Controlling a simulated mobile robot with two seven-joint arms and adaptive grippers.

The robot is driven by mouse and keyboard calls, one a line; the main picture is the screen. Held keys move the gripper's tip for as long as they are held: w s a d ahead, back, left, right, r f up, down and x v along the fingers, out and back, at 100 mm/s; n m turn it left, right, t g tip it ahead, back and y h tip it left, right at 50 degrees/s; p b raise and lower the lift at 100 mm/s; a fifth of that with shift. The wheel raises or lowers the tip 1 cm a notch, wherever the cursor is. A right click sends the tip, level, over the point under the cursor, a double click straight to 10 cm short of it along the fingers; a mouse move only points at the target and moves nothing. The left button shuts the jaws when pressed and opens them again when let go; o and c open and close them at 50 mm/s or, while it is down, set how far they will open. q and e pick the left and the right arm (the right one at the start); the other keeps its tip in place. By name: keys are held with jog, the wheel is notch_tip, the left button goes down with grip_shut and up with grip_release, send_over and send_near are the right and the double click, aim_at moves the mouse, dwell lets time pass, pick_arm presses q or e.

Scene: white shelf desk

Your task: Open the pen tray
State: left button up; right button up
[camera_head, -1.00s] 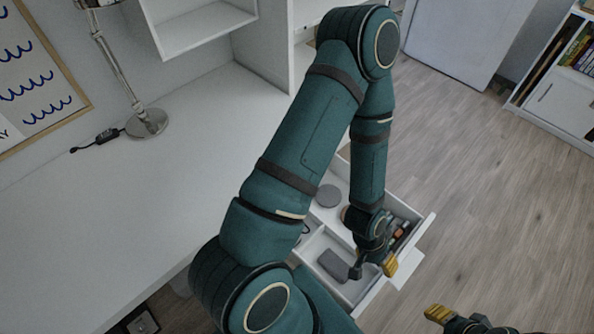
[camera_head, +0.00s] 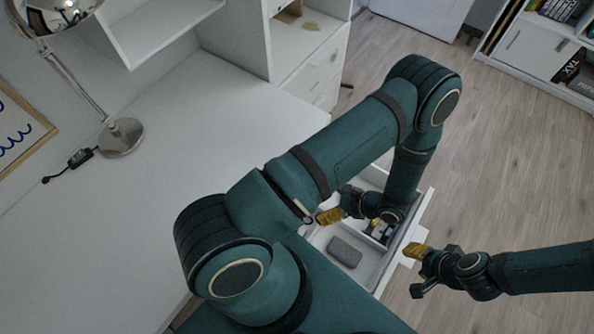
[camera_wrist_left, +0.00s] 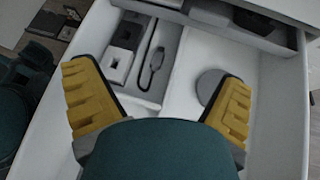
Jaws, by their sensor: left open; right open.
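A white drawer with inner dividers (camera_head: 372,282), apparently the pen tray, stands pulled out from the desk. It holds a grey case (camera_head: 345,252) and several small items (camera_head: 380,232). My left gripper (camera_head: 340,205) is open over the drawer, and my arm hides part of it. In the left wrist view its spread yellow fingers (camera_wrist_left: 155,88) hang above the drawer, whose white wall (camera_wrist_left: 281,125) shows at right. Nothing is between the fingers. My right gripper (camera_head: 418,268) is open and empty, just right of the drawer front.
The white desk top (camera_head: 225,115) is clear beside a metal lamp (camera_head: 122,137). In the left wrist view, a grey disc (camera_wrist_left: 213,84), dark small boxes (camera_wrist_left: 120,50) and a looped dark item (camera_wrist_left: 156,60) lie in the drawer. Open floor (camera_head: 500,190) lies to the right.

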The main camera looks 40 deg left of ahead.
pick_arm(q)
jog(key=w+a+r+m+t+y, duration=0.1)
jog(key=w+r+m+t+y, duration=0.1)
jog(key=w+t+y, duration=0.15)
jog(key=f+x, duration=0.1)
jog(key=x, duration=1.2)
jog(key=shift+s+g+h+b, duration=0.3)
jog(key=shift+g+h+b, duration=0.05)
jog(key=shift+g+b, duration=0.1)
jog(key=shift+f, duration=0.1)
jog(key=c, duration=1.4)
